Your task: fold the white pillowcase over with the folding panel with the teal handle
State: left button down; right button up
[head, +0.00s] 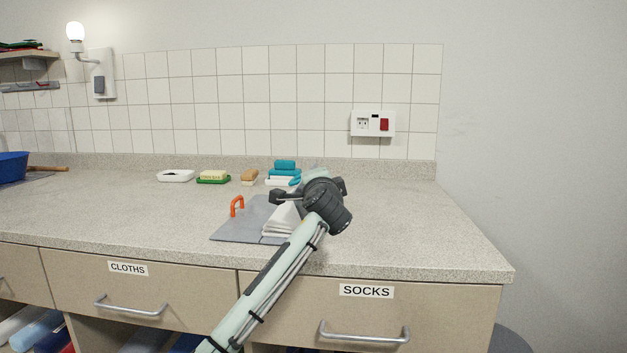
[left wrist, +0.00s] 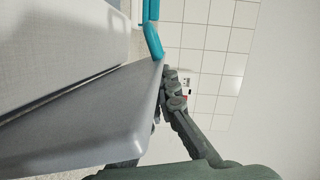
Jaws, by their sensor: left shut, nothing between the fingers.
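The grey folding board (head: 232,226) lies on the counter, with an orange handle (head: 237,205) at its left. The white pillowcase (head: 280,222) lies on the board's right part, partly hidden by my left arm. The teal handle (head: 296,182) shows just behind my left gripper (head: 280,197), and it also shows in the left wrist view (left wrist: 152,38). There its grey panel (left wrist: 100,118) is close to the camera and looks tilted up, with pale cloth (left wrist: 60,45) beyond. My left gripper (left wrist: 170,80) is shut and empty at the panel's edge; contact is unclear. My right gripper is out of view.
A white dish (head: 175,176), a yellow sponge on a green tray (head: 213,178), a brush (head: 249,177) and a teal stack (head: 284,165) stand at the back. A blue basin (head: 12,167) is far left. The counter's right part is clear.

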pick_arm(q)
jog(key=s, duration=1.2)
jog(key=shift+d+r, duration=0.15)
jog(key=shift+r, duration=0.25)
